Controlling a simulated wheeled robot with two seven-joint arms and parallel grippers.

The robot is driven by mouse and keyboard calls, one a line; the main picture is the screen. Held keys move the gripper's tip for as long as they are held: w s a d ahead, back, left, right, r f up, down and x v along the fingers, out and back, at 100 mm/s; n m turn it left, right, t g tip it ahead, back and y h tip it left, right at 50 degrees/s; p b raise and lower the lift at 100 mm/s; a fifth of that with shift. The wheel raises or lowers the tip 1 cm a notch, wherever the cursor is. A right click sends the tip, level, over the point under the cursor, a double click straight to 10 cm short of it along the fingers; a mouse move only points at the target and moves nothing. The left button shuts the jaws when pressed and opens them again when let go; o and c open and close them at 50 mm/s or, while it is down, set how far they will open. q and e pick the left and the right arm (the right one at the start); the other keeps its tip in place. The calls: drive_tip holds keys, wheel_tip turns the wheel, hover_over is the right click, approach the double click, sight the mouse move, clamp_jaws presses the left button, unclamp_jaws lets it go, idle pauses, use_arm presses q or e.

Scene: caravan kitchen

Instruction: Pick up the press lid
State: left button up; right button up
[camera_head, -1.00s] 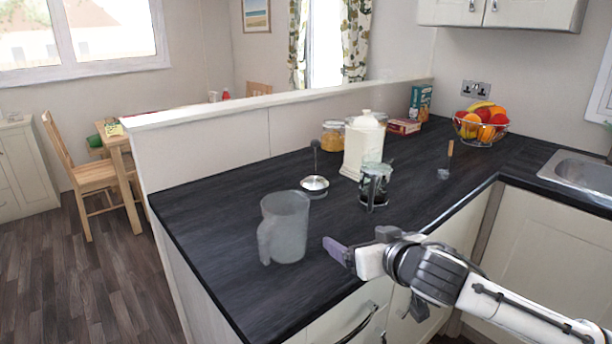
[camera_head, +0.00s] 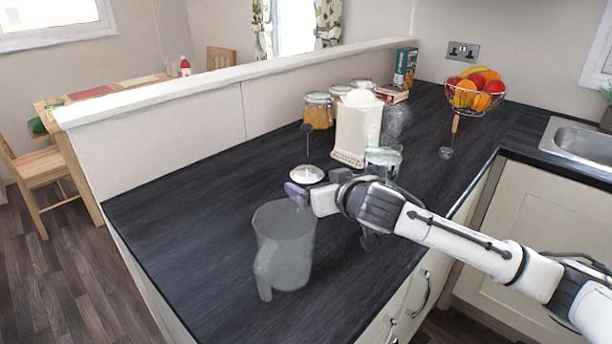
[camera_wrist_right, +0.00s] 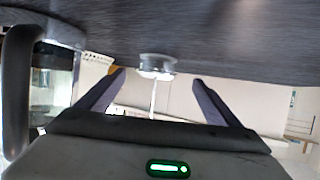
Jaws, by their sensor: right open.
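The press lid (camera_head: 307,173) is a round silver lid with a thin rod and dark knob standing up from it. It rests on the dark counter. In the right wrist view, which is upside down, the press lid (camera_wrist_right: 156,66) appears beyond and between my fingertips. My right gripper (camera_head: 298,191) is open and empty, just in front of the lid and apart from it. Its two dark fingers show spread in the wrist view (camera_wrist_right: 159,78). The glass press (camera_head: 384,157) stands to the right, partly hidden behind my right arm. My left gripper is out of view.
A clear jug (camera_head: 284,243) stands close in front of my right gripper. A white canister (camera_head: 357,130) and a yellow-filled jar (camera_head: 318,111) stand behind. A fruit basket (camera_head: 474,92) and a wooden-handled utensil (camera_head: 453,135) are further right. The counter's left part is clear.

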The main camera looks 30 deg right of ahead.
sight(312, 180)
drive_tip(key=x, duration=0.5)
drive_tip(key=shift+w+d+f, duration=0.2)
drive_tip(key=shift+w+d, duration=0.05)
drive_tip(key=c, duration=1.2)
drive_tip(key=shift+r, duration=0.1)
